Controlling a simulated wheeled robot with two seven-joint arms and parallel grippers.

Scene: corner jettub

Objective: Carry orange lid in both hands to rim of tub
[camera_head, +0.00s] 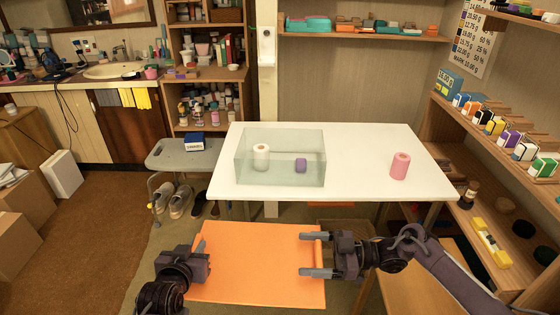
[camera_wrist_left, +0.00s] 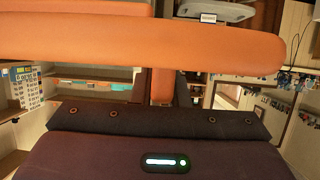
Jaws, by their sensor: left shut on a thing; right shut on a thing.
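The orange lid (camera_head: 258,268) is a flat panel held level in front of the white table, nearer to me than the tub. My left gripper (camera_head: 198,252) is shut on its left edge, and my right gripper (camera_head: 312,253) is shut on its right edge. In the left wrist view the lid's orange edge (camera_wrist_left: 140,45) runs across the picture close to the camera. The tub (camera_head: 250,178) is a clear, pale green box on the left half of the table. Its top is open, and the lid is apart from it.
A white roll (camera_head: 261,157) and a small purple object (camera_head: 301,165) are inside the tub. A pink roll (camera_head: 400,166) stands on the right of the white table (camera_head: 360,150). A grey stool (camera_head: 178,156) is left of the table, and shelves (camera_head: 500,190) stand at the right.

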